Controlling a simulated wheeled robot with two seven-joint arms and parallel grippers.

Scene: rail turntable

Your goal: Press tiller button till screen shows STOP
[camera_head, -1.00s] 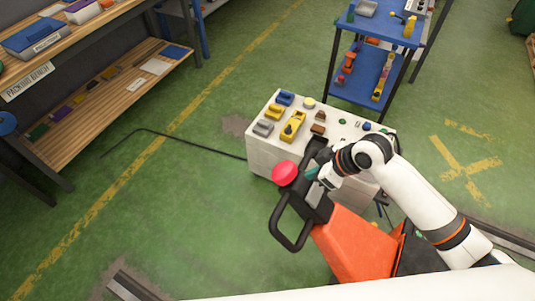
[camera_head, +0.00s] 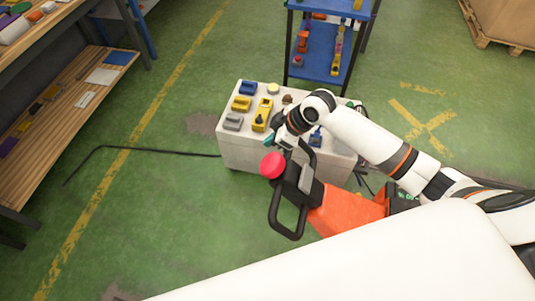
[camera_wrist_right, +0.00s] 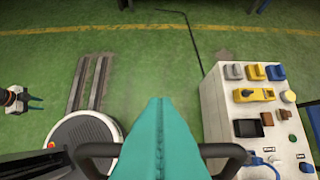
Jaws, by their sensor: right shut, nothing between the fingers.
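The orange tiller truck (camera_head: 345,212) has a black loop handle (camera_head: 287,215) and a red mushroom button (camera_head: 272,165) on its tiller head. My right gripper (camera_head: 268,140) is just above the red button in the head view, its teal fingers shut and empty. In the right wrist view the shut fingers (camera_wrist_right: 160,135) cover the middle, with black handle bars (camera_wrist_right: 225,150) on either side. A dark screen (camera_head: 405,197) with small green characters is partly hidden and unreadable. My left gripper (camera_wrist_right: 35,103) appears at the left of the wrist view with its fingers apart.
A white bench (camera_head: 250,150) with yellow, blue and grey parts stands behind the tiller, under my right arm. A blue shelf rack (camera_head: 325,68) stands beyond it. A wooden workbench (camera_head: 60,105) is at left. Green floor is open between; a black cable (camera_head: 150,150) lies there.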

